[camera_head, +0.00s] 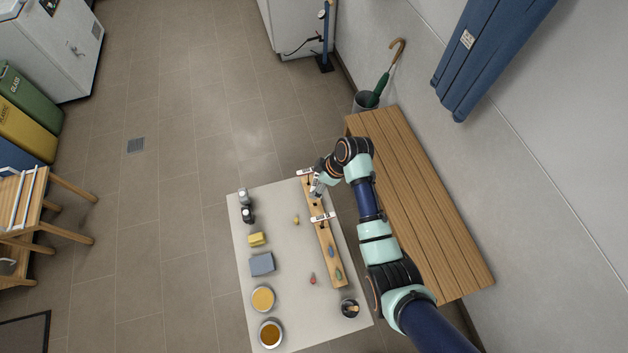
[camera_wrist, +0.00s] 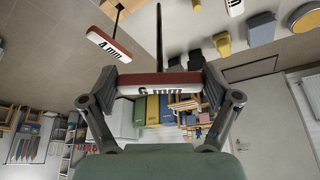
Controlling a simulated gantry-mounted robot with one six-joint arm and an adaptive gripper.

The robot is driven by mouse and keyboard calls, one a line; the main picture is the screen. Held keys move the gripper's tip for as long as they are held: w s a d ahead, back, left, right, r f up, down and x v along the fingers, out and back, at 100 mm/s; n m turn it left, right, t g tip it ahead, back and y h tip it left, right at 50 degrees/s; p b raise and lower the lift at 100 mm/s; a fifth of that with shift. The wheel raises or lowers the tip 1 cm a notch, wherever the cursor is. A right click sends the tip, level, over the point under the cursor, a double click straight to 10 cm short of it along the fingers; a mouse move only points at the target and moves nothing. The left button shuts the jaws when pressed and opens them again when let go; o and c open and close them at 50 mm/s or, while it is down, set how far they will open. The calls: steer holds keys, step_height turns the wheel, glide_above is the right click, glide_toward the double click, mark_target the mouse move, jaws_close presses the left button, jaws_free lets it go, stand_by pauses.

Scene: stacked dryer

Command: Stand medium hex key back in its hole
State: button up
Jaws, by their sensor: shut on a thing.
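My gripper (camera_wrist: 160,95) is shut on a hex key with a red and white handle marked 6 mm (camera_wrist: 160,84); its long dark shaft extends to the top of the wrist view. In the head view my gripper (camera_head: 316,191) is over the far end of a long wooden block (camera_head: 325,243). A 4 mm hex key (camera_wrist: 110,45) is to the left in the wrist view. Two red and white handles show at the block, one at its far end (camera_head: 306,171) and one near its middle (camera_head: 322,217). The hole and the held key's tip cannot be made out.
A slatted bench (camera_head: 420,210) stands to the right, under my arm. The table's middle is mostly clear.

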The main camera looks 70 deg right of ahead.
steer(key=shift+r, duration=0.1)
step_height(320, 180, down, 6)
steer(key=b, duration=0.4)
steer(key=shift+f+b, duration=1.1)
steer(key=shift+f, duration=0.7)
stand_by(1.9)
steer(key=o, duration=0.9)
steer(key=shift+r, duration=0.15)
steer(key=v, duration=1.1)
steer(key=shift+s+r, duration=0.1)
steer(key=shift+r, duration=0.3)
